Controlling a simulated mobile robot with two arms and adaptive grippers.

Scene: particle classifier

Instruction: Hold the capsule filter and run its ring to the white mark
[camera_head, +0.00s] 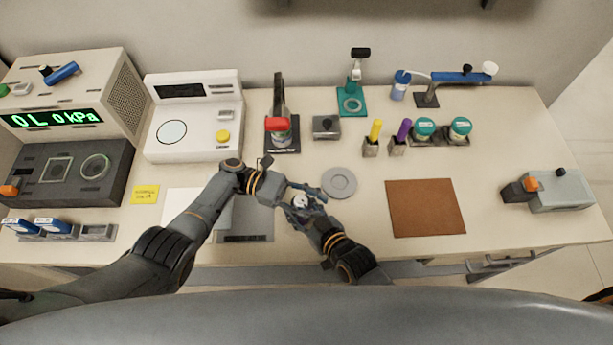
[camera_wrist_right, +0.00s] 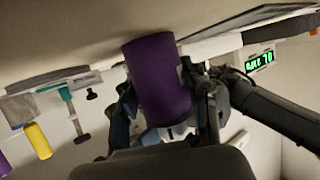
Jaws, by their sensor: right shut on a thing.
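A purple cylinder (camera_wrist_right: 160,75), which I take to be the capsule filter, is between the fingers of my right gripper (camera_wrist_right: 165,128) in the right wrist view. In the head view only its small whitish end (camera_head: 300,201) shows at my right gripper (camera_head: 307,208), over the front of the bench. My right gripper is shut on it. My left gripper (camera_head: 300,188) is close beside it, coming from the left. Whether its fingers touch the filter or are shut is hidden. The ring and the white mark cannot be made out.
A round grey dish (camera_head: 339,182) lies just right of the grippers, and a brown mat (camera_head: 425,208) farther right. A grey plate (camera_head: 246,222) lies under my left wrist. A red-topped device (camera_head: 279,126) stands behind. Bare bench lies between dish and mat.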

